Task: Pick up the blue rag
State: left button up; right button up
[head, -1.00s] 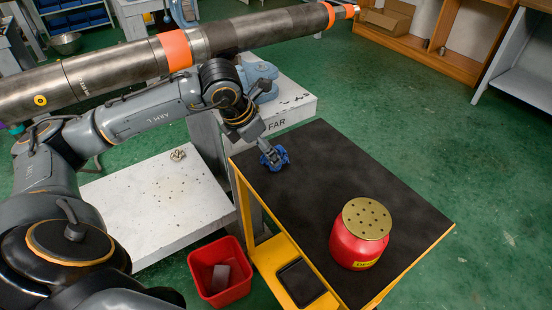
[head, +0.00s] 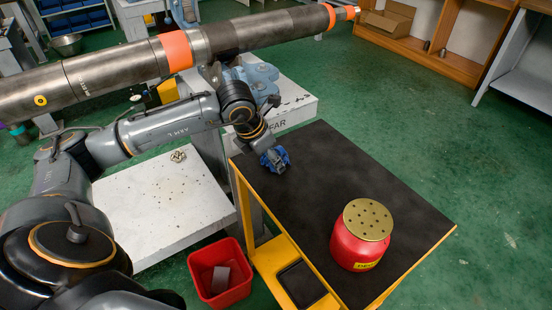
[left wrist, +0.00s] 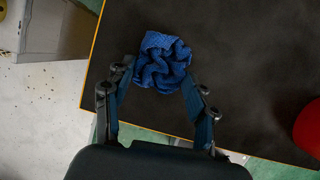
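The crumpled blue rag (head: 275,159) lies near the left edge of the black top of the yellow-framed cart (head: 330,180). In the left wrist view the rag (left wrist: 163,60) is just ahead of and between the fingertips of my left gripper (left wrist: 158,76). The fingers are apart, with a gap between them. In the head view my left gripper (head: 266,150) is right above the rag and partly covers it. Whether the fingers touch the cloth cannot be told. My right gripper is not in view.
A red canister (head: 361,240) with a perforated brass lid stands on the cart's near right part. A large pipe (head: 110,75) spans above my left arm. A red bin (head: 221,288) stands on the floor left of the cart. The cart's middle is clear.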

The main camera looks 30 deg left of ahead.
pick_arm(q)
jog(key=shift+c, duration=0.2)
jog(key=shift+r, duration=0.55)
notch_tip(320, 180, up, 3)
jog(key=shift+s+a+f+p, duration=0.1)
jog(key=shift+s+f+p, duration=0.05)
jog(key=shift+p, duration=0.15)
jog(key=s+a+r+b, duration=0.1)
jog(key=s+a+r, duration=0.1)
jog(key=s+r, duration=0.7)
jog(key=shift+s+a+b, duration=0.3)
jog(key=shift+s+b, duration=0.05)
jog(key=shift+s, duration=1.85)
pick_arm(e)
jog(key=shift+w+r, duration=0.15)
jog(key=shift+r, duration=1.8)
pick_arm(q)
jog(key=shift+r, duration=0.1)
jog(key=c, duration=0.4)
